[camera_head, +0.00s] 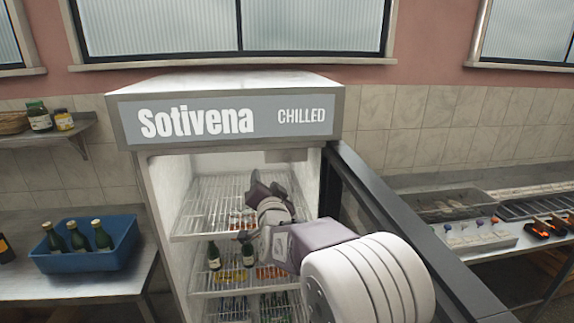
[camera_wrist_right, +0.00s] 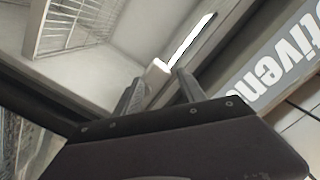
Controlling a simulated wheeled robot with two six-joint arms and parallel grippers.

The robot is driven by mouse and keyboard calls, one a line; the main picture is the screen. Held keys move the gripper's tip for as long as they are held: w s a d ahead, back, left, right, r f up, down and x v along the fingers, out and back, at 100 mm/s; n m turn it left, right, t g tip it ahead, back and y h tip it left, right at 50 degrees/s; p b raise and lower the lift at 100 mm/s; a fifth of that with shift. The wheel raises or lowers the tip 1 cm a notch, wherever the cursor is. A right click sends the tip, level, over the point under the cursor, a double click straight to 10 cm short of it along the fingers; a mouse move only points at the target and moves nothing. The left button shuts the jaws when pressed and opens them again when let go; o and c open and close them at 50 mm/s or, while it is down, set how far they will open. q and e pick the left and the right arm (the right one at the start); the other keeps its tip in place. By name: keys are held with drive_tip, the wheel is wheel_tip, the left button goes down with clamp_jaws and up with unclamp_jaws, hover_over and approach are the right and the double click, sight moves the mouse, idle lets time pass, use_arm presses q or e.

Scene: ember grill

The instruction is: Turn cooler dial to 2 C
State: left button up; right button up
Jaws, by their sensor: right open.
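The cooler (camera_head: 133,133) stands with its door (camera_head: 372,207) swung open to the right. My right arm reaches into its upper part. My right gripper (camera_head: 266,183) is open, above the top wire shelf and pointing up toward the ceiling. In the right wrist view the two fingertips (camera_wrist_right: 160,80) are spread near a small pale block (camera_wrist_right: 157,66) beside a bright light strip (camera_wrist_right: 191,40). I cannot tell whether this block is the dial or whether the fingers touch it. No dial markings or setting can be read. My left gripper is out of view.
Wire shelves (camera_head: 200,215) hold bottles and packs below my arm. A blue crate (camera_head: 85,262) of bottles sits on the left counter. A grill counter (camera_head: 480,237) lies right of the door. The open door edge is close to my right arm.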

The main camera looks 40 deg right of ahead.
drive_tip(key=m+g+h, duration=0.1)
drive_tip(key=m+h, duration=0.1)
approach(287, 160)
drive_tip(key=s, duration=0.1)
drive_tip(key=p+x, duration=0.4)
drive_tip(key=x, duration=0.5)
drive_tip(key=shift+a, duration=0.25)
drive_tip(key=shift+a+r, duration=0.1)
drive_tip(key=shift+c, duration=1)
clamp_jaws()
